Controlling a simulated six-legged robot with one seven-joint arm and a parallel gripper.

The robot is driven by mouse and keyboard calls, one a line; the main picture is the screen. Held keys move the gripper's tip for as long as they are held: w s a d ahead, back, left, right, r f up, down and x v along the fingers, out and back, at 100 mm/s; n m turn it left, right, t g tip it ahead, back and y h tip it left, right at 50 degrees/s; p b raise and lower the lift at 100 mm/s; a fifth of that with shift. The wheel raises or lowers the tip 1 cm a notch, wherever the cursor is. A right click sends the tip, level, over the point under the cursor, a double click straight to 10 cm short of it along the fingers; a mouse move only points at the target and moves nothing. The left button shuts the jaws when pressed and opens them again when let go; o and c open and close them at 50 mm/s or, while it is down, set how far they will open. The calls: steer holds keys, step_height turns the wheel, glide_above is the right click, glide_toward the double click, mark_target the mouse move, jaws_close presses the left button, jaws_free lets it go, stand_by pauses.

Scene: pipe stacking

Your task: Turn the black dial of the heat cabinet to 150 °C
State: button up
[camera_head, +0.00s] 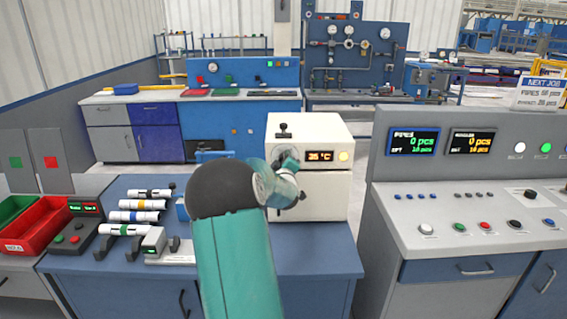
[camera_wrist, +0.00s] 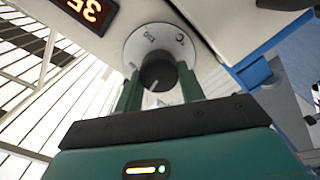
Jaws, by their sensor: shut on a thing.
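The heat cabinet (camera_head: 330,197) is a cream box on the blue bench, with a display (camera_head: 320,156) reading 35 °C and a lit yellow lamp (camera_head: 344,156) beside it. Its black dial (camera_wrist: 158,74) shows in the wrist view on a round pale scale plate (camera_wrist: 140,45). My gripper (camera_wrist: 158,84) has its two green fingers on either side of the dial, shut on it. In the head view my arm and gripper (camera_head: 286,160) hide most of the dial. The scale marks are mostly hidden or too small to read.
A rack of banded pipes (camera_head: 138,205) stands left on the bench, with red (camera_head: 38,225) and green (camera_head: 12,208) bins beyond. A grey console (camera_head: 470,215) with buttons and screens stands to the right. A small black knob (camera_head: 284,130) sits on the cabinet top.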

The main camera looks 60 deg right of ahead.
steer(key=m, duration=2.5)
steer(key=shift+s+d+f+m, duration=0.1)
steer(key=shift+s+d+m, duration=0.1)
steer(key=shift+s+m, duration=0.2)
steer(key=o, duration=1)
steer(key=shift+c, duration=0.2)
steer(key=shift+a, duration=0.1)
steer(key=v, duration=1.3)
steer(key=shift+s+a, duration=0.2)
steer(key=shift+a, duration=0.1)
